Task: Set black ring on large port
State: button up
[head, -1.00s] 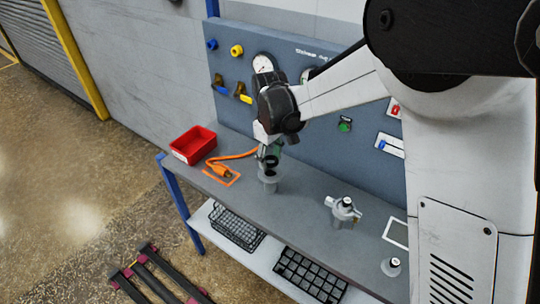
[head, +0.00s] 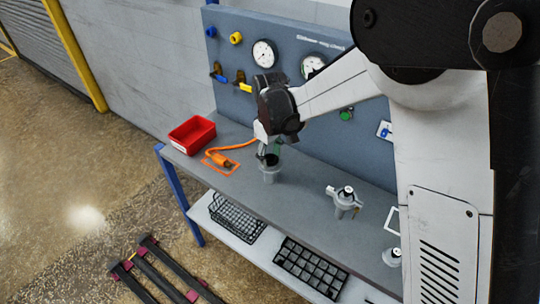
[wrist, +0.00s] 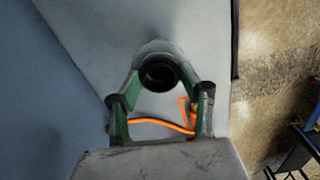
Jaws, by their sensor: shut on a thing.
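The black ring (wrist: 159,76) is between the fingertips of my gripper (wrist: 158,86) in the wrist view. My gripper is shut on its sides. The large port, a pale grey upright cylinder (head: 269,177), stands on the bench directly below the ring in the head view. Part of its rim (wrist: 158,47) shows behind the ring in the wrist view. The ring (head: 271,159) is at the port's top, roughly in line with it. I cannot tell whether they touch. My gripper (head: 267,152) is partly hidden by my wrist in the head view.
On the bench (head: 305,182), a red bin (head: 192,134) and an orange cable (head: 225,160) lie left of the port. A grey fitting (head: 344,201) and a small port (head: 393,257) stand right. The gauge panel (head: 290,85) rises behind. Black baskets sit on the lower shelf.

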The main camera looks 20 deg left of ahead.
jog(key=shift+f, duration=0.1)
dwell(0.3)
jog(key=o, duration=0.9)
notch_tip(320, 180, up, 12)
dwell(0.3)
